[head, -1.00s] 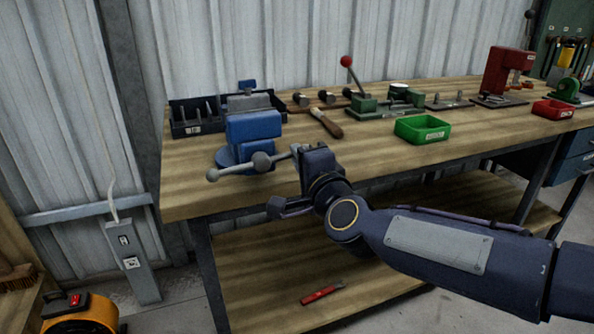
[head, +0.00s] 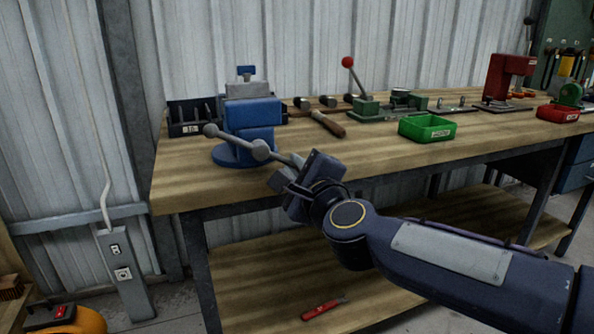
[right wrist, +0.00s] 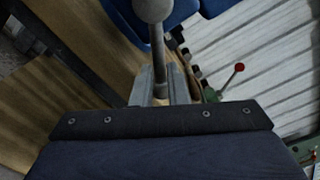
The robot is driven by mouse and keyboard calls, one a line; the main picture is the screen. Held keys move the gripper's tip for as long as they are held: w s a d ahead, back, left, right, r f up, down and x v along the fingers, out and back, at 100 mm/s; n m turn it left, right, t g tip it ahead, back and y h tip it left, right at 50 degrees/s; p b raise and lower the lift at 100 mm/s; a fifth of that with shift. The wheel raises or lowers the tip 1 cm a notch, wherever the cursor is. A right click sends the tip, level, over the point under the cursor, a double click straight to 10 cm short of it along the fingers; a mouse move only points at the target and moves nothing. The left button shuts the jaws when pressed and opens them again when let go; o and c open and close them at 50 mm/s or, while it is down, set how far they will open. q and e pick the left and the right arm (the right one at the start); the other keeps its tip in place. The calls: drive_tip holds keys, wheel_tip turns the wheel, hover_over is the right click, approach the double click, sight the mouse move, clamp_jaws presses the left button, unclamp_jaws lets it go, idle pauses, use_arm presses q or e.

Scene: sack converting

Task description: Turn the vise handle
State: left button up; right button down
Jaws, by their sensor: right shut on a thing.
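The blue vise (head: 250,117) stands on the front left part of the workbench. Its grey handle (head: 234,142) is a bar through a round hub, with a ball at its upper left end. The bar slopes down to the right. My right gripper (head: 290,172) is shut on the right end of the handle, just in front of the bench edge. In the right wrist view the handle bar (right wrist: 183,50) runs down between the fingers (right wrist: 162,86), and the round hub (right wrist: 153,8) shows at the top. My left gripper is out of view.
A red-handled tool (head: 322,309) lies on the lower shelf.

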drive_tip(key=shift+f, duration=0.2)
drive_tip(key=c, duration=1.4)
unclamp_jaws()
drive_tip(key=shift+s+r, duration=0.1)
drive_tip(key=shift+c, duration=0.2)
drive_tip(key=shift+s, duration=0.1)
drive_tip(key=p+v, duration=0.1)
drive_tip(key=v, duration=0.6)
drive_tip(key=shift+s+d, duration=0.15)
drive_tip(key=shift+s, duration=0.15)
